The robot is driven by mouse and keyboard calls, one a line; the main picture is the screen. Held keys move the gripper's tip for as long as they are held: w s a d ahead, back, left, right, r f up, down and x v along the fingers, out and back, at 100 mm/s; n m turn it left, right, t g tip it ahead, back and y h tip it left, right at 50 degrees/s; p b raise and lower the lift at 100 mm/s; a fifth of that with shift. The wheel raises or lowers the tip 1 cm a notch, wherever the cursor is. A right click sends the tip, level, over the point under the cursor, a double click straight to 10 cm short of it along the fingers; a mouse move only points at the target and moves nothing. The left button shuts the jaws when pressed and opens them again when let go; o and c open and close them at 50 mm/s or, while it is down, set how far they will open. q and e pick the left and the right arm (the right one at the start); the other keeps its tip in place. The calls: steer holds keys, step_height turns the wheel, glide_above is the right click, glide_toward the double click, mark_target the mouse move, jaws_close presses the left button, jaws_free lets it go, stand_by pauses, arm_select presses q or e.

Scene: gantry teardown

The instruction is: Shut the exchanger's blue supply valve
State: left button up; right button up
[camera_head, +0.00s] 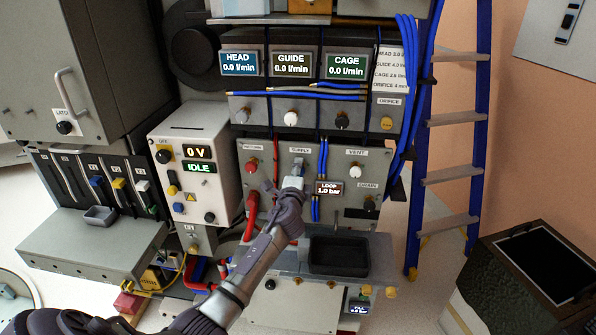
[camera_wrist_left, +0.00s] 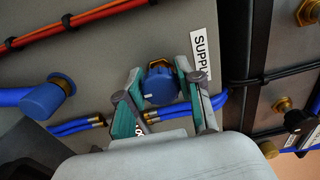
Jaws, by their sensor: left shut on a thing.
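The blue supply valve (camera_head: 299,162) sits on the grey exchanger panel, just under the SUPPLY label. In the left wrist view it is a round blue knob (camera_wrist_left: 158,88) with a short white mark, beside the SUPPLY label (camera_wrist_left: 201,55). My left gripper (camera_head: 297,170) reaches it from below in the head view. In the left wrist view the two green-padded fingers (camera_wrist_left: 158,74) stand on either side of the knob, shut on it. The display below reads LOOP 1.0 bar (camera_head: 329,188). My right gripper is in neither view.
The red return hose (camera_head: 253,208) is left of the valve and blue hoses (camera_head: 319,180) run close on its right. A black tray (camera_head: 338,258) sits below, and a blue ladder (camera_head: 451,120) stands right.

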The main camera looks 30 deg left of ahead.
arm_select(q)
steer(key=o, duration=1.2)
steer(key=shift+s, duration=0.1)
steer(key=v, duration=1.2)
steer(key=shift+f, duration=0.1)
